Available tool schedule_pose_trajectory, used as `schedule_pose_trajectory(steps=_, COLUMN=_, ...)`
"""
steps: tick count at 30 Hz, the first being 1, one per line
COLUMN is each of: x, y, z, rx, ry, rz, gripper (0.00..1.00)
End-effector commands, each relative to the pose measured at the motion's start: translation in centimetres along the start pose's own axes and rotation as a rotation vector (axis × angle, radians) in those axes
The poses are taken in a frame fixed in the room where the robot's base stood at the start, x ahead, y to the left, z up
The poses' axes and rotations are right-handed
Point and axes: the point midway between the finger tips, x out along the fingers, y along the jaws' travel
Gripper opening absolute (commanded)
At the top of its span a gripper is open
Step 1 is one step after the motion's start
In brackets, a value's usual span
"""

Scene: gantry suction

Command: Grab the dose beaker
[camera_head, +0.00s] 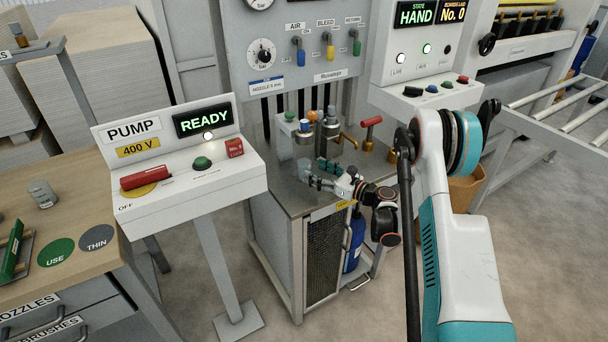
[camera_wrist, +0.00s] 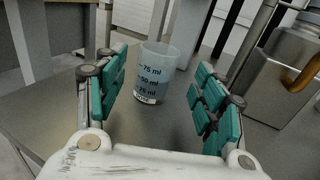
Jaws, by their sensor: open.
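The dose beaker (camera_wrist: 155,75) is a small clear cup with dark ml marks. It stands upright on the grey metal top of the cart, ahead of my gripper (camera_wrist: 163,88) in the wrist view. The green-padded fingers are spread wide, with the beaker appearing in the gap between them, closer to the left finger. I see no contact with either finger. In the head view my gripper (camera_head: 318,172) is low over the cart top (camera_head: 290,195). I cannot clearly make out the beaker there.
Metal cylinders with brass fittings (camera_head: 331,130) stand at the cart's back, and a metal block (camera_wrist: 270,85) is right of my gripper. A red-handled brass valve (camera_head: 371,122) is at the right. The pump console (camera_head: 185,178) stands left of the cart.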

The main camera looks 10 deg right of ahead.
Motion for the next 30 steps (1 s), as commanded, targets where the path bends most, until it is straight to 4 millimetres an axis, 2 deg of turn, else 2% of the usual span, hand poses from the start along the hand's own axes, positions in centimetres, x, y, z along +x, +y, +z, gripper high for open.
schedule_pose_trajectory(steps=5, x=1.1, y=0.1, z=-0.1, rx=0.0, ry=0.0, rz=0.002, gripper=0.63)
schedule_pose_trajectory(steps=13, x=4.8, y=0.3, z=-0.3, rx=0.001, ry=0.0, rz=0.001, gripper=0.63)
schedule_pose_trajectory(steps=21, x=5.3, y=0.3, z=0.0, rx=0.001, ry=-0.001, rz=0.0, gripper=0.63)
schedule_pose_trajectory(steps=23, x=5.3, y=0.3, z=0.0, rx=0.001, ry=-0.001, rz=0.0, gripper=0.52)
schedule_pose_trajectory(steps=28, x=5.3, y=0.3, z=0.0, rx=0.001, ry=-0.001, rz=0.0, gripper=0.13)
schedule_pose_trajectory(steps=30, x=5.3, y=0.3, z=-0.1, rx=0.001, ry=-0.001, rz=0.0, gripper=0.13)
